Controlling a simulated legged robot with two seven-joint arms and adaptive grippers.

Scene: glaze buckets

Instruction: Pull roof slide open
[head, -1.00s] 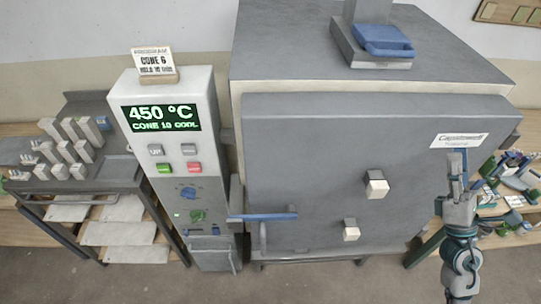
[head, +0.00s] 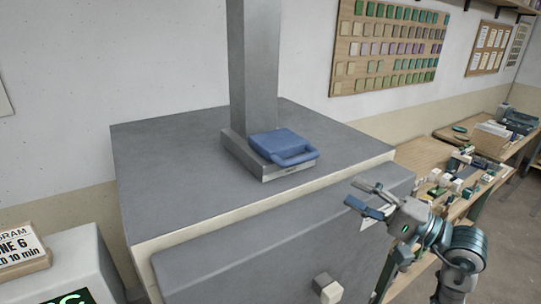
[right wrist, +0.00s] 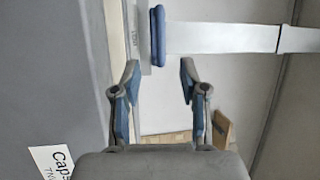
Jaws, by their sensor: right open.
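The roof slide has a blue handle (head: 285,147) on a grey base (head: 232,150) at the foot of the flue, on top of the kiln (head: 190,170). The handle's loop faces the front right. In the right wrist view the blue handle (right wrist: 157,38) shows edge-on, beyond the fingertips. My right gripper (head: 354,193) is open and empty, to the right of the handle and apart from it, near the kiln's front top edge. In the right wrist view its two fingers (right wrist: 159,72) are spread with a gap between them. My left gripper is not in view.
The grey flue (head: 254,65) rises from the slide. The kiln door (head: 270,250) with a pale knob (head: 327,288) is below. A control box (head: 75,265) with a sign stands at lower left. A cluttered bench (head: 450,180) lies right. Air above the kiln's right side is clear.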

